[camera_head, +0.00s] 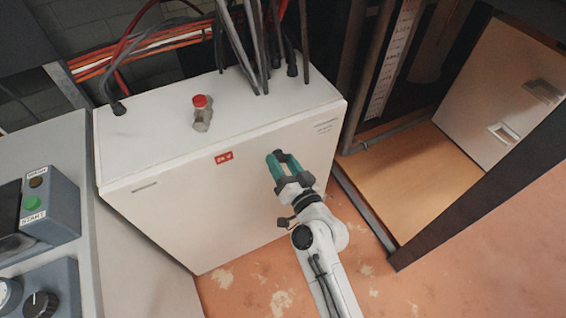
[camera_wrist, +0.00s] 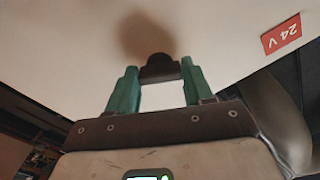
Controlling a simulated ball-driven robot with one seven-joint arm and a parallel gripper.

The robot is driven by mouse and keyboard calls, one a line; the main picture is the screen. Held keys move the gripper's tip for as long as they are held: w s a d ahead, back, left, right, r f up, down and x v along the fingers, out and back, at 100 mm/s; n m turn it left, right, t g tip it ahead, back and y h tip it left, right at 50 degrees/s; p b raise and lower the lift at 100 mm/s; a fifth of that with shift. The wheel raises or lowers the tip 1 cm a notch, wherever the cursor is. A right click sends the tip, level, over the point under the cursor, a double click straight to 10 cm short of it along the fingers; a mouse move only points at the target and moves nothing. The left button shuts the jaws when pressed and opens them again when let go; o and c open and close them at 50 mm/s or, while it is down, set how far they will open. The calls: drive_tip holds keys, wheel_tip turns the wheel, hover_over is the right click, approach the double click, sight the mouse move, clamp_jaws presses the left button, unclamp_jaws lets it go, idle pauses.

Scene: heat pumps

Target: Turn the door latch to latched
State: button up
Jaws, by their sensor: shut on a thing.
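The door latch is a small dark knob on the white cabinet front (camera_head: 230,195). It shows between my fingertips in the wrist view (camera_wrist: 159,67), with a soft shadow above it on the panel. My gripper (camera_head: 281,160) has green fingers and is shut on the latch; its fingertips also show in the wrist view (camera_wrist: 157,77). In the head view the fingers hide much of the latch. I cannot tell which way the latch is turned.
A red 24 V label (camera_head: 223,158) is on the cabinet front. A red-capped valve (camera_head: 201,113) and several pipes and cables rise from the cabinet top. A grey control box (camera_head: 50,205) stands at left. A dark frame and open bay (camera_head: 430,180) are at right.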

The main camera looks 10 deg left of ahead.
drive_tip(key=m, duration=0.6)
drive_tip(key=shift+m+p, duration=0.3)
drive_tip(key=m, duration=0.5)
drive_tip(key=shift+p, duration=0.4)
drive_tip(key=shift+m, duration=0.4)
drive_tip(key=o, duration=1)
drive_tip(key=shift+o, duration=0.2)
drive_tip(key=b+v, duration=0.1)
drive_tip(key=v, duration=1)
drive_tip(key=shift+d, duration=0.1)
